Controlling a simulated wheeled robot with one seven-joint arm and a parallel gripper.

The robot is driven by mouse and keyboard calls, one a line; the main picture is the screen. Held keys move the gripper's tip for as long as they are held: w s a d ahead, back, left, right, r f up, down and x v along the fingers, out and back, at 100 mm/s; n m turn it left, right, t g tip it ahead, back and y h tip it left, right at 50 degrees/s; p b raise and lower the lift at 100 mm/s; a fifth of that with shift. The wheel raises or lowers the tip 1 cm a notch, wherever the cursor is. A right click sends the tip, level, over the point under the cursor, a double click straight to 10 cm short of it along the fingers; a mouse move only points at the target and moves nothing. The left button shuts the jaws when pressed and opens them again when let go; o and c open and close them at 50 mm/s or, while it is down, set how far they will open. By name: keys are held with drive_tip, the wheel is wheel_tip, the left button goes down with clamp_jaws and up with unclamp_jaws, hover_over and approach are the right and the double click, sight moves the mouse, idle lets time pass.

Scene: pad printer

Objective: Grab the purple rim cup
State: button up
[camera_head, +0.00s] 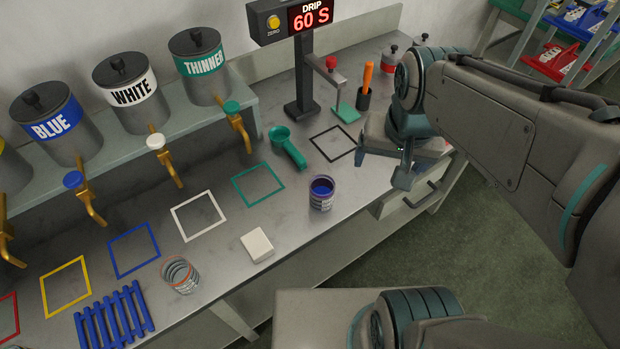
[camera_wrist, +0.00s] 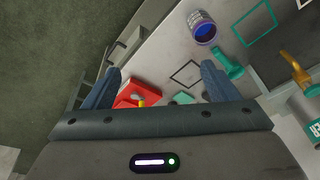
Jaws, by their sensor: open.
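The purple rim cup (camera_head: 321,193) stands upright on the grey bench near its front edge, with dark blue contents and a printed label. It also shows in the wrist view (camera_wrist: 204,27), at the top right, beyond the tip of the right-hand finger. My gripper (camera_head: 384,168) is to the right of the cup and above the bench's front edge, apart from the cup. In the wrist view its two fingers (camera_wrist: 160,82) are spread wide with nothing held between them.
A green scoop (camera_head: 287,147) lies just behind the cup. A white block (camera_head: 257,245) and a clear cup with an orange rim (camera_head: 180,275) stand to the left. A drip timer post (camera_head: 303,80) rises behind. An open drawer (camera_head: 408,197) juts out below my gripper.

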sight(320, 180)
drive_tip(key=w+a+f+m+g+b, duration=0.3)
drive_tip(key=w+a+f+m+b, duration=0.3)
drive_tip(key=w+a+f+m, duration=0.4)
drive_tip(key=shift+n, duration=0.5)
drive_tip(key=f, duration=1)
drive_tip(key=shift+w+a, duration=0.2)
drive_tip(key=shift+a, duration=0.2)
drive_tip(key=shift+s+d+f, duration=0.1)
drive_tip(key=shift+d+f, duration=0.05)
drive_tip(key=shift+f, duration=1.15)
drive_tip(key=shift+s+d+f, duration=0.1)
drive_tip(key=shift+f, duration=1.2)
drive_tip(key=c, duration=1.1)
